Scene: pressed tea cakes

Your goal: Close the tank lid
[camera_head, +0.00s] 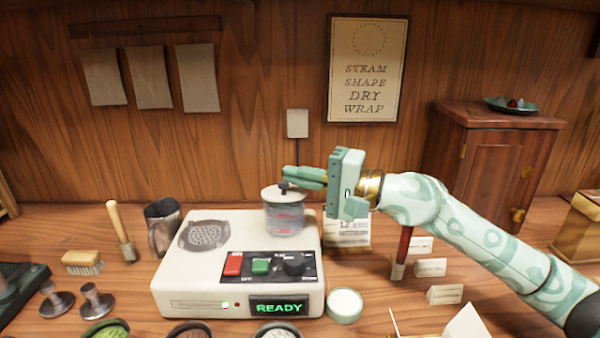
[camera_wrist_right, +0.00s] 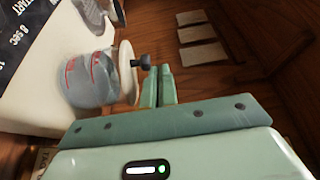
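The clear water tank (camera_head: 285,219) stands at the back right of the cream steamer (camera_head: 200,282). Its pale round lid (camera_head: 271,196) with a dark knob (camera_head: 284,186) lies roughly flat across the tank's top. The lid (camera_wrist_right: 127,72), knob (camera_wrist_right: 142,62) and tank (camera_wrist_right: 92,80) also show in the right wrist view. My right gripper (camera_head: 299,178) reaches in from the right at lid height. Its fingers (camera_wrist_right: 158,72) are together with nothing seen between them, tips close beside the knob; I cannot tell whether they touch it. My left gripper is not in view.
The steamer's front has a red switch (camera_head: 233,263), a green button (camera_head: 261,266), a dark dial (camera_head: 294,263) and a display reading READY (camera_head: 279,308). A metal pitcher (camera_head: 163,226) stands left of it. Small cards (camera_head: 431,267) stand under my right arm.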

